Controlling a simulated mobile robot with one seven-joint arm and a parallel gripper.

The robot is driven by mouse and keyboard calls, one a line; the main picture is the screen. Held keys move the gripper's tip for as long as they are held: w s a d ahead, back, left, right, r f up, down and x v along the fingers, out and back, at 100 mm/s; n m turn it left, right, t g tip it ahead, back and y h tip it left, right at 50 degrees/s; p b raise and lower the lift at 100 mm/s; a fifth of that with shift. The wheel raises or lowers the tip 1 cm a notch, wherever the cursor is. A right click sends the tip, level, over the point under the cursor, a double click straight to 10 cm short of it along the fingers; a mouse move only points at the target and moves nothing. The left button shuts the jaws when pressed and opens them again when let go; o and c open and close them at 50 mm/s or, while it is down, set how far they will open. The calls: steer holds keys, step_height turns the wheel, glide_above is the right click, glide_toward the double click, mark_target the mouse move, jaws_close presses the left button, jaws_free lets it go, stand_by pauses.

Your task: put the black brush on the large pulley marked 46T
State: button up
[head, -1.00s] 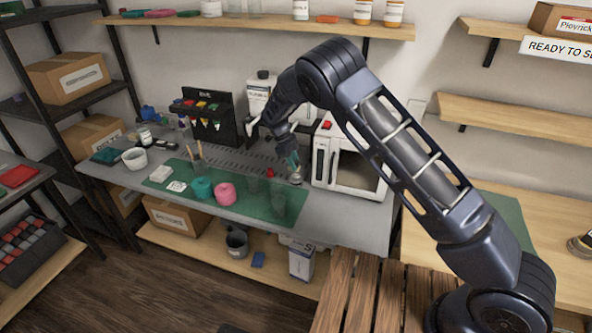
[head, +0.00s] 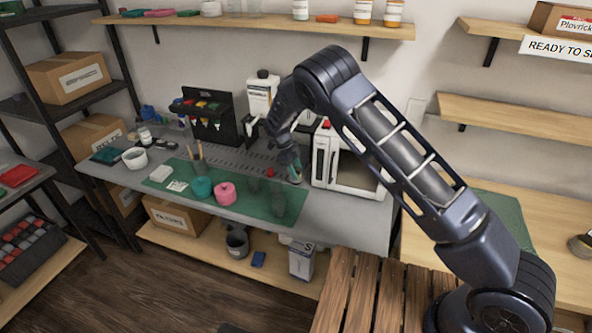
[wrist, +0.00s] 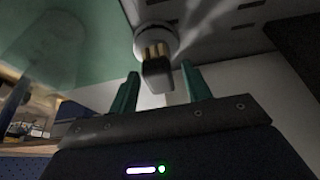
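My gripper (wrist: 160,88) is open in the wrist view, its two green fingers apart. Between and just beyond them is a dark blocky tip (wrist: 157,72) with tan prongs behind it, standing out of a pale round holder (wrist: 157,38). This may be the black brush, but I cannot tell for sure. No contact with the fingers shows. In the head view my gripper (head: 290,162) points down over the right end of the green mat, with a small silvery round thing (head: 295,179) just below it. I cannot make out a pulley marked 46T in either view.
A white microwave-like box (head: 350,165) stands close to the right of my gripper. Teal (head: 202,188) and pink (head: 225,193) round things and faint dark shapes (head: 278,197) stand on the green mat (head: 232,206).

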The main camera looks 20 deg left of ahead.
steer(key=shift+r, duration=0.3)
steer(key=shift+a+r, duration=1.15)
steer(key=shift+r, duration=0.1)
steer(key=a, duration=1.1)
steer(key=shift+d, duration=0.1)
